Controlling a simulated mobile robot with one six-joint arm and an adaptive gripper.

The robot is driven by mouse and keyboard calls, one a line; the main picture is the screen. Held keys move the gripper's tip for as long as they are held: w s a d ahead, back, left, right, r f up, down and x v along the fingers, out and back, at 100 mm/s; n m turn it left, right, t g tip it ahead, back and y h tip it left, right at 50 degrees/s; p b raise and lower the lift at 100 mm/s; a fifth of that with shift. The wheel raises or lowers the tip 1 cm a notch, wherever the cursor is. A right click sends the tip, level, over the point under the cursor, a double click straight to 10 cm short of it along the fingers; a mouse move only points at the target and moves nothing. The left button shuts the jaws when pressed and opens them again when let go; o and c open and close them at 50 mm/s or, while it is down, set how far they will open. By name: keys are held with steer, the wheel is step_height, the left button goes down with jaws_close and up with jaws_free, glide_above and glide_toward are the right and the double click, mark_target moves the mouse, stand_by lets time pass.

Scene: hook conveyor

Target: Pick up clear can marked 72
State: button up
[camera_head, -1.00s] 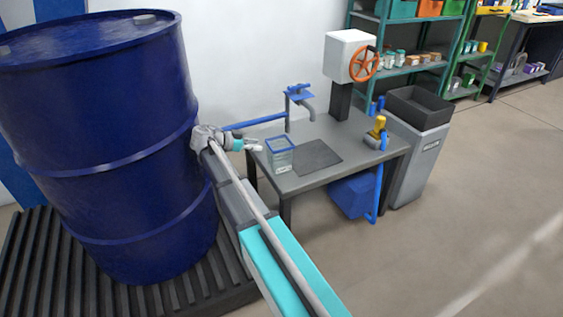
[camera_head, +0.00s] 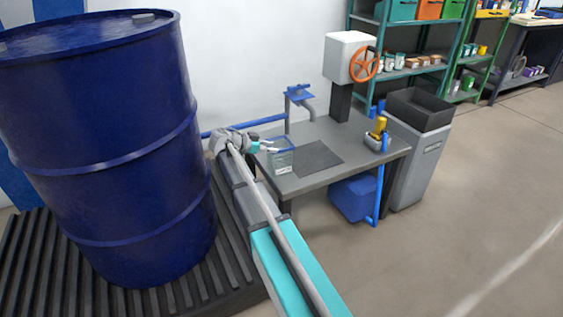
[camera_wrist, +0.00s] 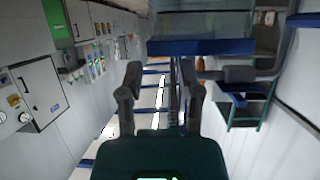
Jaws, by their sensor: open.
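A clear can (camera_head: 281,161) with a blue rim stands on the near left part of the grey table in the head view. Its marking is too small to read. My gripper (camera_head: 274,147) is at the left side of the can's rim, and its tips overlap the can in this view. In the wrist view my gripper (camera_wrist: 161,78) has its two dark fingers apart with nothing between them. A clear wall with a blue rim (camera_wrist: 205,47), apparently the can's, fills the top there, just beyond the fingertips. I cannot tell whether they touch.
The grey table (camera_head: 345,162) carries a dark mat (camera_head: 317,155), a blue tap (camera_head: 299,96) behind and a yellow item (camera_head: 379,127) at the right. A large blue drum (camera_head: 105,150) stands close left of my arm. A grey bin (camera_head: 417,150) is right of the table.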

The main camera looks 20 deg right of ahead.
mark_target(284, 150)
steer(key=shift+d, duration=0.15)
steer(key=shift+s+f+b+x, duration=0.15)
steer(key=shift+b+x, duration=0.3)
steer(key=shift+x, duration=0.55)
steer(key=shift+s+f+b+x, duration=0.1)
steer(key=shift+b+x, duration=0.35)
steer(key=shift+x, duration=0.5)
steer(key=shift+d+f, duration=0.15)
steer(key=shift+d, duration=0.4)
jaws_close()
